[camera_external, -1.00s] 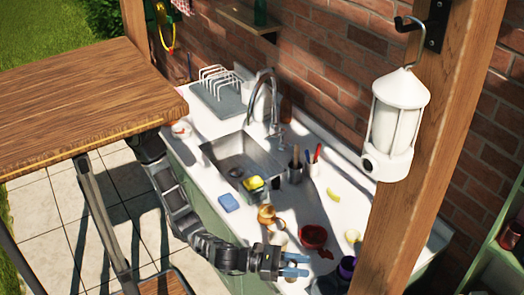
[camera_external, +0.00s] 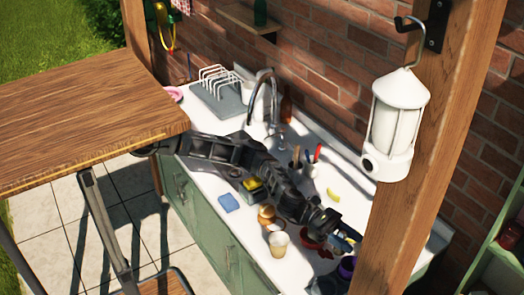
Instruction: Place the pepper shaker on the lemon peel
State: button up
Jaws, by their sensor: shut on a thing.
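I cannot pick out the pepper shaker for sure. A curved yellow piece, which looks like the lemon peel (camera_external: 333,195), lies on the bare counter behind my gripper, towards the wall, apart from it.
A pale cup (camera_external: 278,244), a brown round item (camera_external: 266,215) and a blue sponge (camera_external: 229,202) stand near the front edge. A tap (camera_external: 262,95) rises behind the sink. A dark purple item (camera_external: 346,267) stands close in front.

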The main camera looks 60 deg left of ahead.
jog(key=shift+g, duration=0.5)
jog(key=w+a+f, duration=0.4)
jog(key=w+f, duration=0.2)
jog(key=w, duration=0.1)
jog(key=w+a+f, duration=0.4)
jog(key=w+f, duration=0.3)
jog(key=w+a+f, duration=0.5)
jog(key=w+f, duration=0.1)
jog(key=w, duration=0.1)
jog(key=shift+w+f+p, duration=0.2)
jog(key=shift+p, duration=0.15)
jog(key=shift+f+b, duration=0.4)
jog(key=shift+b, duration=0.05)
jog(key=shift+f, duration=0.15)
jog(key=o, duration=1.1)
